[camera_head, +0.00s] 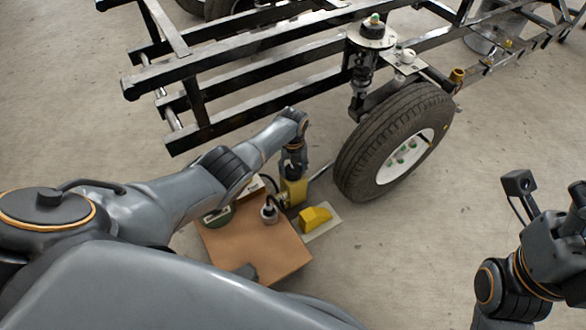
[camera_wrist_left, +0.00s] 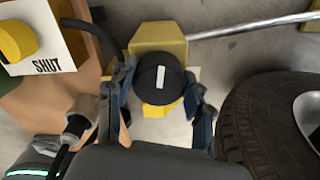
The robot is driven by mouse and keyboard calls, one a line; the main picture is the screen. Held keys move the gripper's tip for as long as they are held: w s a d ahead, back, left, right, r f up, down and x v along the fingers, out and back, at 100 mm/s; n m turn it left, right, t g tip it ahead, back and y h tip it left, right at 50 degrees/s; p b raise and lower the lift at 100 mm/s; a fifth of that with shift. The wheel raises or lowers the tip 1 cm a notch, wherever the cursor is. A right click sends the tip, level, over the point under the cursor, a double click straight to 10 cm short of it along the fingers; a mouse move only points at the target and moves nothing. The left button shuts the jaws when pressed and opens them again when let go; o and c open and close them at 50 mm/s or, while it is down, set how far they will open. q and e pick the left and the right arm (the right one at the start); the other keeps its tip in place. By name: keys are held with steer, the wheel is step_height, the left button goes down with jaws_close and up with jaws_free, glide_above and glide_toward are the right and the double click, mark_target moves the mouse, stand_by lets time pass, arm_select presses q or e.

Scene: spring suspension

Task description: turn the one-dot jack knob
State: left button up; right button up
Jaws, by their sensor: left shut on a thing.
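A yellow jack body (camera_head: 293,191) stands on the floor beside a brown box, left of the wheel. In the left wrist view a round black knob (camera_wrist_left: 160,78) with a white bar mark sits in front of the yellow body (camera_wrist_left: 158,40). No dot can be made out on it. My left gripper (camera_head: 292,173) reaches down onto the jack. In the wrist view its blue-grey fingers (camera_wrist_left: 160,90) lie on both sides of the knob and are shut on it. My right arm (camera_head: 545,250) is at the right edge; its fingertips cannot be made out.
A tyre (camera_head: 396,140) on a black frame (camera_head: 230,70) stands just right of the jack. A silver bar (camera_wrist_left: 250,25) runs off the jack. The brown box (camera_head: 255,250) bears a small cylinder (camera_head: 268,211). A plate marked SHUT (camera_wrist_left: 55,50) has a yellow knob. Floor at right is clear.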

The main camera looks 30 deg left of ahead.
mark_target(293, 168)
stand_by(0.5)
arm_select(q)
steer(key=o, duration=1.2)
step_height(293, 168, up, 12)
